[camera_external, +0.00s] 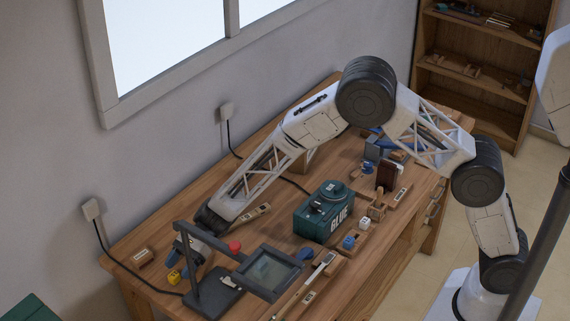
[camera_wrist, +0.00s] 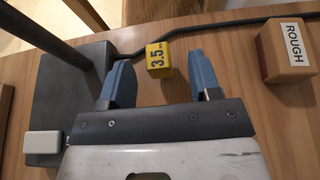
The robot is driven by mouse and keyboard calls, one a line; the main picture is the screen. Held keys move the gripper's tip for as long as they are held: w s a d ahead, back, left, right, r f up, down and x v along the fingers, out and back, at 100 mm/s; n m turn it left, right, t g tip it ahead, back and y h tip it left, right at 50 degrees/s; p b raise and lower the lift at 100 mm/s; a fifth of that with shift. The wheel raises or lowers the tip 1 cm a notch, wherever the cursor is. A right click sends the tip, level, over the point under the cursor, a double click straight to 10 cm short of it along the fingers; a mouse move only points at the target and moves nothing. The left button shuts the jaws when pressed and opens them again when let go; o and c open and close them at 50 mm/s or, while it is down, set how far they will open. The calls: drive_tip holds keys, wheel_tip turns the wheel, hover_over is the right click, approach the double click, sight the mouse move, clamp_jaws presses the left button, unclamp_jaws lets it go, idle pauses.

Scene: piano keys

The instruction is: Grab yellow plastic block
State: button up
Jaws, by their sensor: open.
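The yellow plastic block (camera_wrist: 159,60), marked "3.5", lies on the wooden table in the wrist view, just beyond the fingertips and roughly between their lines. It also shows as a small yellow piece in the external view (camera_external: 174,278) near the table's far left end. My gripper (camera_wrist: 158,75) is open, with two blue fingers spread apart and nothing between them. In the external view my gripper (camera_external: 180,262) reaches down close to the block, partly hidden by the dark stand. I cannot tell the exact height of the fingers above the table.
A dark magnifier stand (camera_external: 212,291) is close beside the gripper; its base (camera_wrist: 75,90) is left in the wrist view. A block labelled "ROUGH" (camera_wrist: 286,52) sits to the right. A black cable (camera_wrist: 225,24) runs behind the yellow block. A green glue box (camera_external: 322,211) stands farther off.

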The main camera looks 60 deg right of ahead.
sight(174, 274)
drive_tip(key=shift+x, duration=2.6)
drive_tip(key=shift+s+r, duration=0.15)
drive_tip(key=c, duration=1)
wheel_tip(174, 274, up, 10)
